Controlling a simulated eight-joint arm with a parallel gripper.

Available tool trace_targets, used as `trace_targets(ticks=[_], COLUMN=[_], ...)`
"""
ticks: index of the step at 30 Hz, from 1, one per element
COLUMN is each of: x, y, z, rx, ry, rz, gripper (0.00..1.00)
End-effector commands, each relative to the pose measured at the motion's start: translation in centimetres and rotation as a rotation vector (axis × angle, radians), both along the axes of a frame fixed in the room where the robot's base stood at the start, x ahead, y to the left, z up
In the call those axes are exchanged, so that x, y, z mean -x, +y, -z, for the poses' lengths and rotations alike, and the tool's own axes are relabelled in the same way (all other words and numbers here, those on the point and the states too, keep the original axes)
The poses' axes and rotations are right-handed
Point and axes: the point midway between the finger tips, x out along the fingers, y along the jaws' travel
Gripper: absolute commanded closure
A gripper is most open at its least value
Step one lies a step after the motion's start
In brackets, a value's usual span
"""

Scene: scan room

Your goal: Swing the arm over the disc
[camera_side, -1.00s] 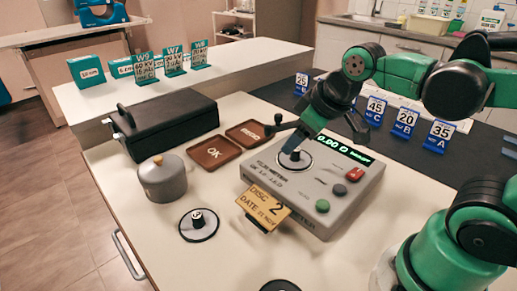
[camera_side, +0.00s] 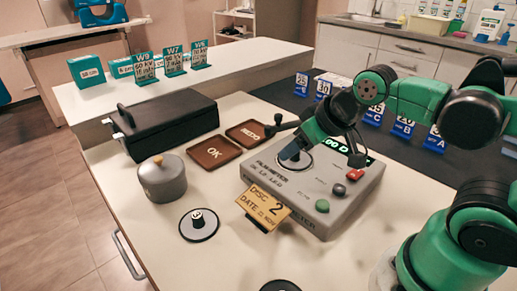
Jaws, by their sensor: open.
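The grey film meter (camera_side: 345,205) stands on the white bench with a dark-rimmed round disc spot (camera_side: 302,167) on its top left. A black lever with a round knob (camera_side: 269,131), which looks like the meter's arm, sticks out at the meter's back left, beside the disc spot. My gripper (camera_side: 290,155) points down over the disc spot and hides part of it. It is open; the fingertips are small here, and I cannot tell whether they touch anything. A yellow card (camera_side: 263,208) reading "DISC 2" stands at the meter's front left.
A numbered disc (camera_side: 199,233) and a lidded grey pot (camera_side: 162,178) stand left of the meter. OK (camera_side: 212,153) and REDO (camera_side: 245,133) trays lie behind, near a black case (camera_side: 165,120). Another disc (camera_side: 280,286) is cut by the bottom edge. Blue number cards (camera_side: 403,127) stand at right.

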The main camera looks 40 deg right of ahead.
Motion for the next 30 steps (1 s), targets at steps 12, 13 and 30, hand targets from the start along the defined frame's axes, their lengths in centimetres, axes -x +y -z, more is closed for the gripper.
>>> trace_targets(ticks=[12,13,30], x=[-5.1,-5.8,-17.0], y=[-2.4,-2.7,-11.3], z=[-4.4,-4.8,-6.3], rx=[0.002,0.002,-0.020], ry=[0.074,0.083,0.253], rz=[0.057,0.064,0.177], gripper=[1.00,1.00,1.00])
